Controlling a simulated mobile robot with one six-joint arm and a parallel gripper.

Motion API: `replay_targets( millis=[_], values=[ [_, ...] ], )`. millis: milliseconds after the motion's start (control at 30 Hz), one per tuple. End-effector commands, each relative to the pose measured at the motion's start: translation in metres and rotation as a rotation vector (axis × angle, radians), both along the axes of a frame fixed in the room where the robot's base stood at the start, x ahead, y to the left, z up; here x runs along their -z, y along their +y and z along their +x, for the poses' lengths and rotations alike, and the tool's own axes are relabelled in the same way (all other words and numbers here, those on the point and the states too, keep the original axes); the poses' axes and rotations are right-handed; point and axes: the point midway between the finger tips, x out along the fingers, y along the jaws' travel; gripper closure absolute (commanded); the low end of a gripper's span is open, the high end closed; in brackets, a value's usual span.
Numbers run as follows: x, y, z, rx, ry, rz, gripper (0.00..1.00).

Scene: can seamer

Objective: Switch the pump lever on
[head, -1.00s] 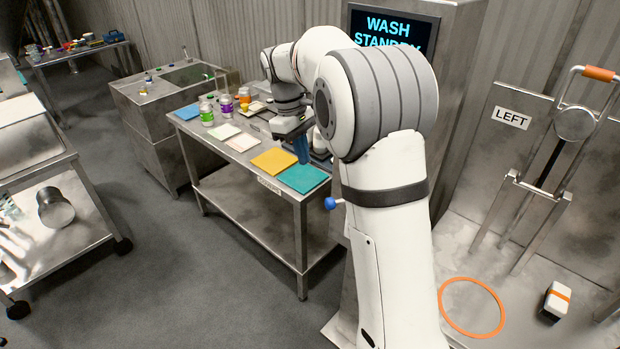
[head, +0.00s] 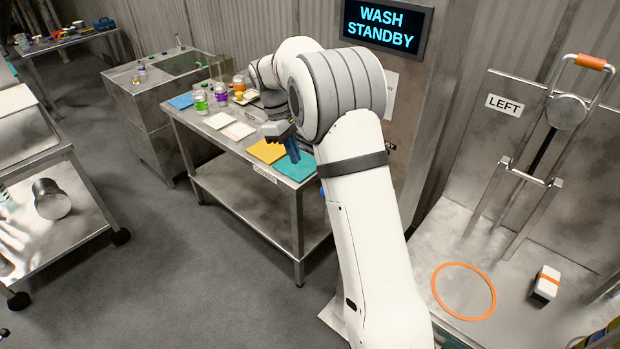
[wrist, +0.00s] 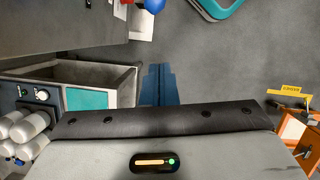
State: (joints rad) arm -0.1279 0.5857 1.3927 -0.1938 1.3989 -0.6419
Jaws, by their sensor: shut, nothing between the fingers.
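My gripper (head: 292,150) hangs over the front of the steel table in the head view, with its blue fingers pointing down. In the wrist view its fingers (wrist: 158,82) are together and hold nothing. A blue ball knob (wrist: 154,5) shows at the top edge of the wrist view, beside a small red part (wrist: 125,2). It may be the pump lever's end; no label confirms this. The knob is apart from the fingers. In the head view my arm covers most of that spot. The lever's position cannot be told.
The steel table (head: 255,201) carries coloured mats and jars. The wash screen (head: 387,25) reads "WASH STANDBY". A steel bay marked LEFT (head: 504,105) stands at right, with an orange ring (head: 463,265) on its base. A steel cart (head: 85,211) stands at left; floor between is clear.

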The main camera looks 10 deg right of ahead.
Motion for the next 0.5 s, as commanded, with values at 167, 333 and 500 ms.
replay_targets(
  millis=[167, 333, 500],
  values=[
    [0.037, -0.009, -0.01, 0.001, 0.006, 0.0, 1.0],
    [0.057, -0.022, -0.021, 0.003, 0.002, -0.001, 1.0],
    [0.062, -0.036, -0.034, 0.001, 0.002, -0.001, 1.0]
  ],
)
